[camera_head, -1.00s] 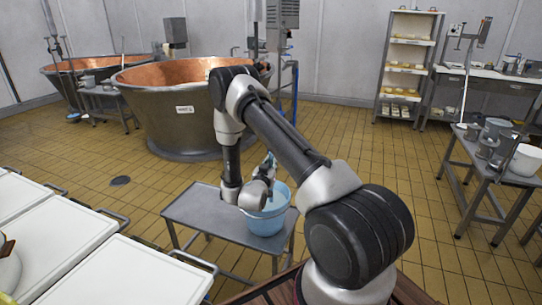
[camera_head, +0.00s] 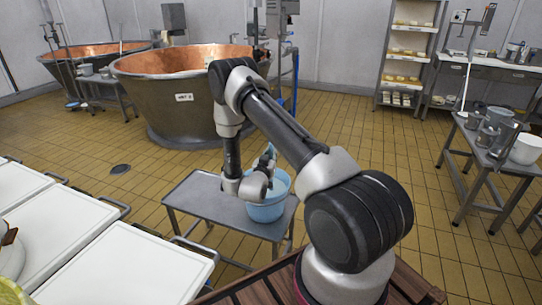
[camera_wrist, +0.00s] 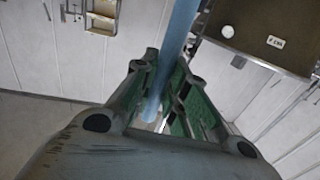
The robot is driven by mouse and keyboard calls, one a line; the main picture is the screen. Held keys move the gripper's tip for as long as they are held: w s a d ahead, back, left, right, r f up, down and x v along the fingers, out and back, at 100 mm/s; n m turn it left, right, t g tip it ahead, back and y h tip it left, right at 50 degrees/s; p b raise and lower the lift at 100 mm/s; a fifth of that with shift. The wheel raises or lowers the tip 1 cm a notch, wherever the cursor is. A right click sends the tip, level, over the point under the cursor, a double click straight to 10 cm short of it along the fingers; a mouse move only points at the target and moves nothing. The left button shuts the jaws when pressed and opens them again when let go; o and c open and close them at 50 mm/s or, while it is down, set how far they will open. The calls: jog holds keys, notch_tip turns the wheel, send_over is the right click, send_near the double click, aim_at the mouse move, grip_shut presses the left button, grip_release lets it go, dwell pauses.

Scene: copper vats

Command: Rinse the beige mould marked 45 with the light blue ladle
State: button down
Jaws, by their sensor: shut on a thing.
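My gripper (camera_head: 266,170) is shut on the light blue ladle (camera_wrist: 178,45). The ladle's smooth blue handle runs up between the fingers in the wrist view, where my gripper (camera_wrist: 168,105) is seen close up. In the head view a bit of the ladle (camera_head: 271,152) shows just above the gripper. I cannot make out a beige mould marked 45 in either view.
The bucket stands on a grey metal table (camera_head: 203,205). White-topped tables (camera_head: 120,265) fill the lower left, with a pale rounded object (camera_head: 10,260) at the edge. A copper vat (camera_head: 185,110) is behind. A utensil table (camera_head: 485,155) stands right; tiled floor between is clear.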

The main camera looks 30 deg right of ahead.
notch_tip(320, 180, up, 21)
dwell(0.8)
